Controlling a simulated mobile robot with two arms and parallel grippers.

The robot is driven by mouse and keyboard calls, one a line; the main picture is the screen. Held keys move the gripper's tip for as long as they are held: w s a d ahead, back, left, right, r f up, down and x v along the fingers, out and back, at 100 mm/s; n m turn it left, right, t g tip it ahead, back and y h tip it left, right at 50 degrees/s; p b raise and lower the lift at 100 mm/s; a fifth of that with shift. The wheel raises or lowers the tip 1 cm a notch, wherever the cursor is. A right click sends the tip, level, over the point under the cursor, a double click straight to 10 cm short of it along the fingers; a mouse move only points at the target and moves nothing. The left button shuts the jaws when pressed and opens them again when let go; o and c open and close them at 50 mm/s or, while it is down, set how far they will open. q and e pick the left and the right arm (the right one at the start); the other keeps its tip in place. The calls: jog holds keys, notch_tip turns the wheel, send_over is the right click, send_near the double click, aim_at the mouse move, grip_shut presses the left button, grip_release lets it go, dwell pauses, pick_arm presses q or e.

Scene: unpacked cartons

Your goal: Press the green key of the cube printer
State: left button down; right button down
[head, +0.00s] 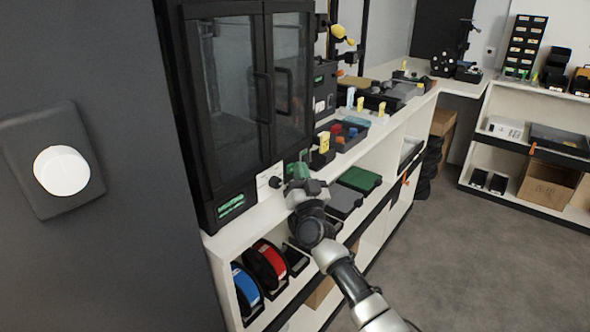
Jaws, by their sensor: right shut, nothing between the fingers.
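A tall black cabinet with two glass doors (235,100), which looks like the cube printer, stands on the white bench at the left. A small lit green display (231,205) shows low on its front. My right gripper (280,183) is shut and empty, just right of the printer's lower front, over the bench edge. A green item (297,171) shows right behind the gripper, partly covered by it. I cannot tell whether it is the green key or a separate part. Whether the gripper touches anything is unclear. My left gripper is out of view.
Blue and red spools (266,266) stand on the shelf below the bench. A dark tray with coloured parts (345,133) and a yellow-tagged block (322,150) lie farther along the bench. A grey wall with a white knob (62,170) is close at left. The floor (480,250) at right is clear.

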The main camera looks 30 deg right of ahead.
jog(key=shift+s+f+p, duration=0.3)
jog(key=shift+s+f, duration=0.25)
jog(key=shift+s+d+p, duration=0.3)
jog(key=shift+s+p, duration=0.05)
jog(key=shift+s, duration=0.1)
jog(key=shift+s+d+r+p, duration=0.1)
jog(key=shift+s+d+p, duration=0.2)
jog(key=shift+s, duration=0.35)
jog(key=shift+s+d+p, duration=0.25)
jog(key=shift+s, duration=0.35)
jog(key=shift+s+d+r+p, duration=0.1)
jog(key=shift+s+d+p, duration=0.2)
jog(key=shift+s, duration=0.35)
